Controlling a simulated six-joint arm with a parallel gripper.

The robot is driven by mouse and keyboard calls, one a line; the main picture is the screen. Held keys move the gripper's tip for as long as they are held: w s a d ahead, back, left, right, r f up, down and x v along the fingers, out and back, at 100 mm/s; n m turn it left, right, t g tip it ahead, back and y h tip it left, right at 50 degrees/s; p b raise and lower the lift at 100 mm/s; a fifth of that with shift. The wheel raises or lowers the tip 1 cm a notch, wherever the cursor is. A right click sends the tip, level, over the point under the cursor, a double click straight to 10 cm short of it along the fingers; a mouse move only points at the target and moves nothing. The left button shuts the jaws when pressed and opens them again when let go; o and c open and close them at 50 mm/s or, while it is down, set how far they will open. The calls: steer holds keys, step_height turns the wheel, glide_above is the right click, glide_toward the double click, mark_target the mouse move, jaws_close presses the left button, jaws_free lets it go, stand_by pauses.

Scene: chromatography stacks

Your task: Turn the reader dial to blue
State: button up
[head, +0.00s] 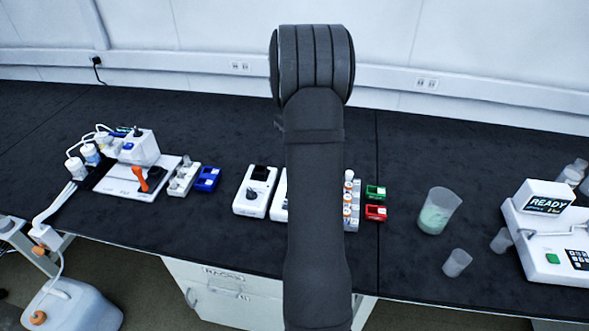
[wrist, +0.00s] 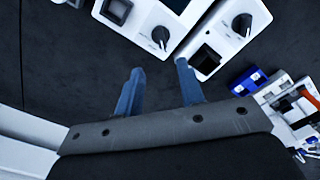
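A white box (head: 246,207) with a black dial (head: 252,194) and a dark square window stands left of my arm in the head view. A second white box (head: 279,208) is mostly hidden behind my arm. The wrist view shows two black dials on white panels, one at the top middle (wrist: 160,36) and one at the upper right (wrist: 242,24). I cannot tell which is the reader's, and their color marks are too small to read. My gripper (wrist: 158,80) is open and empty, apart from both dials. My arm hides it in the head view.
A blue holder (head: 207,178) and a white board (head: 130,187) with an orange lever stand at left. Green (head: 375,192) and red (head: 375,213) holders lie right of my arm, with a beaker (head: 438,212) and a READY instrument (head: 548,240) beyond. Dark bench is clear behind the boxes.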

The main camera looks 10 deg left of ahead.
step_height(320, 180, down, 12)
steer(key=shift+f, duration=0.2)
jaws_close()
